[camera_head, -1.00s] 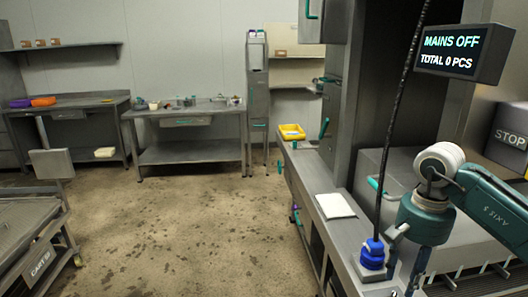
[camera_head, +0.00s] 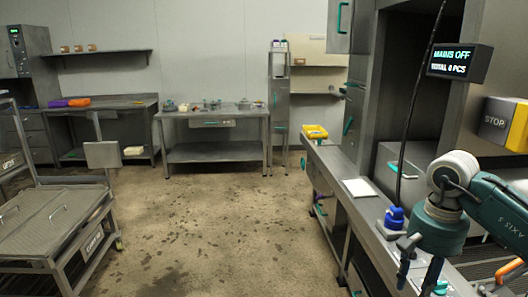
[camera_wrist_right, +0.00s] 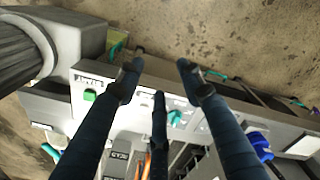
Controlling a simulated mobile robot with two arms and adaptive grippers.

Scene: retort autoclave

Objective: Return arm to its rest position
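My right arm (camera_head: 490,205) enters from the right edge in the head view, bent at the elbow, with the wrist hanging down. My right gripper (camera_head: 420,275) points down at the bottom right, beside the front edge of the machine counter. In the right wrist view, its dark fingers (camera_wrist_right: 158,82) are spread apart with nothing between them. Below them is a panel with a green button (camera_wrist_right: 90,95) and a teal knob (camera_wrist_right: 175,117). The fingers look apart from the panel, though the exact gap is unclear. My left arm and gripper are not in view.
A blue fitting (camera_head: 394,217) with a black cable stands on the counter (camera_head: 335,165) beside my right wrist. The display (camera_head: 459,63) reads MAINS OFF. A yellow STOP box (camera_head: 508,124) is behind the arm. A cart (camera_head: 50,225) is at the left; the middle floor is clear.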

